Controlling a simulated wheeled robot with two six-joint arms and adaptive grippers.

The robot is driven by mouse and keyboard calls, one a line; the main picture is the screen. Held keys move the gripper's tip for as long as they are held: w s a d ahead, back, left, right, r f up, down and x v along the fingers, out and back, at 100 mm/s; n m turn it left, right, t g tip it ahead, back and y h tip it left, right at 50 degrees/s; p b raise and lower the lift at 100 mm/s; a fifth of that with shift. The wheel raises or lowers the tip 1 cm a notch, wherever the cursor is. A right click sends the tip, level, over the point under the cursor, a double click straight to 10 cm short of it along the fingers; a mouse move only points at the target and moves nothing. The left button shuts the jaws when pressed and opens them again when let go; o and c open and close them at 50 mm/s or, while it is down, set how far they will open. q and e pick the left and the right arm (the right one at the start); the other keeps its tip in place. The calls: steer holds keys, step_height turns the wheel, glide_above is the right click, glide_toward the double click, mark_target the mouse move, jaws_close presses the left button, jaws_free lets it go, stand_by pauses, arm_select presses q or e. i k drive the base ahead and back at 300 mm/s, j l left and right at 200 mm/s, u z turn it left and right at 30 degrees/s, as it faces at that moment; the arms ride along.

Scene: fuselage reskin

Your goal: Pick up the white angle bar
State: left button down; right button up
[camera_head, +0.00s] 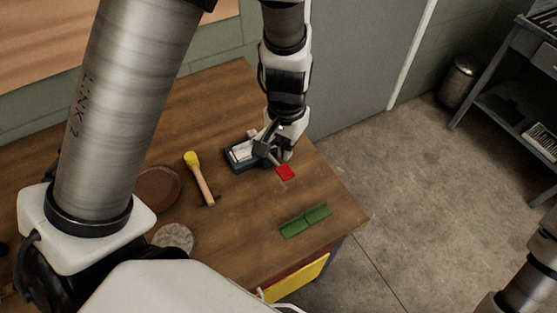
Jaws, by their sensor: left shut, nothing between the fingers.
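A small dark blue tray (233,166) stands near the far right part of the wooden table. A pale, whitish piece (242,151) lies in it; it may be the white angle bar, but its shape is too small to tell. My left gripper (274,156) points down at the tray's right side. It is shut with nothing held, and its fingers partly hide the tray's right end. I cannot tell whether it touches the tray. My right arm shows only at the lower right edge; its gripper is out of view.
A red piece (285,173) lies just below the left gripper. A green angled piece (305,220) lies near the table's right edge. A yellow-headed mallet (201,183), a brown disc (157,188) and a grey disc (173,238) lie left. Bare wooden table (248,225) lies between.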

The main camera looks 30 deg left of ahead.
mark_target(241, 151)
steer(key=k+l, duration=0.65)
steer(key=k, duration=0.25)
